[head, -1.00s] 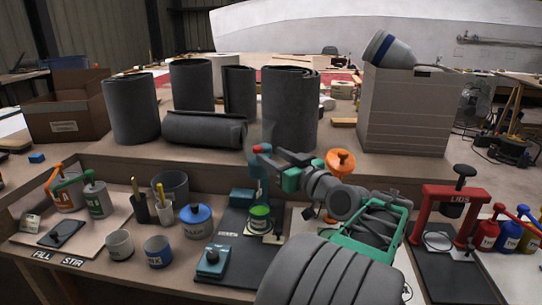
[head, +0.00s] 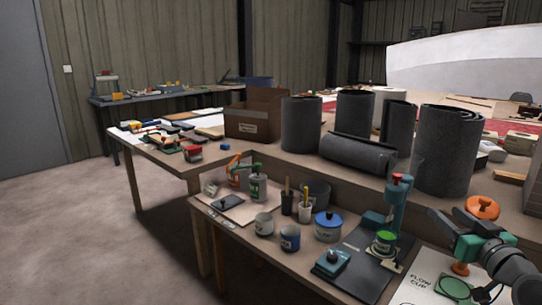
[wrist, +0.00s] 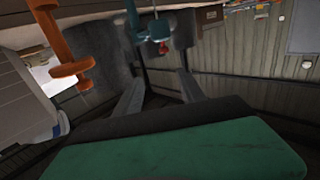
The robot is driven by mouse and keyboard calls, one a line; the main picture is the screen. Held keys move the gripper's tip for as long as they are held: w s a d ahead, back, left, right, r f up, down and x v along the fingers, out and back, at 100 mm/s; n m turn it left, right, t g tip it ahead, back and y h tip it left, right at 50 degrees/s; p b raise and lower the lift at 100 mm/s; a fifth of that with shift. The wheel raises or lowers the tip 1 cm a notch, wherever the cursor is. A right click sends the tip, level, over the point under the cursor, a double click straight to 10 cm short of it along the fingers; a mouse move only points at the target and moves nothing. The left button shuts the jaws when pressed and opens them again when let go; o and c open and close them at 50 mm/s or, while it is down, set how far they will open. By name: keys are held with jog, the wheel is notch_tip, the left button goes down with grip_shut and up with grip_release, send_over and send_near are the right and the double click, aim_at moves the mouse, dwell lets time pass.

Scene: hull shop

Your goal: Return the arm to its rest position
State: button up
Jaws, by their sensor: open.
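My gripper (head: 447,230) is at the right edge in the head view, with part of my arm cut off by the frame. It is open, with nothing seen between its fingers. It hangs above the bench beside the orange stand (head: 482,208), to the right of the teal press (head: 398,205) with the red knob. In the wrist view, a large green pad with a dark edge, likely part of my gripper, fills the bottom. The orange stand (wrist: 66,50) and the red-tipped teal press (wrist: 160,28) show beyond it.
A green-lidded can (head: 384,243) stands under the press. A blue-lidded pot (head: 328,227), cups and a teal box (head: 332,262) lie left of it. Dark rolls (head: 447,150) and a cardboard box (head: 254,115) stand behind. The floor (head: 70,220) at left is clear.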

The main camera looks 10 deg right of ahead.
jog(key=w+a+n+g+y+p, duration=0.1)
jog(key=w+a+g+p, duration=0.1)
jog(key=a+p, duration=0.3)
jog(key=w+a+r+g+y+p, duration=0.1)
jog(key=w+a+g+p, duration=0.15)
jog(key=a, duration=0.45)
jog(key=w+a+n+g+y+p, duration=0.1)
jog(key=w+a+g+p, duration=0.15)
jog(key=a+p, duration=0.35)
jog(key=s+a+r+g+p, duration=0.4)
jog(key=s+a+g+p, duration=0.3)
jog(key=s+a+p, duration=0.7)
jog(key=shift+s+a+h, duration=0.4)
jog(key=shift+s+a, duration=0.65)
jog(key=shift+s, duration=0.05)
jog(key=shift+r, duration=0.1)
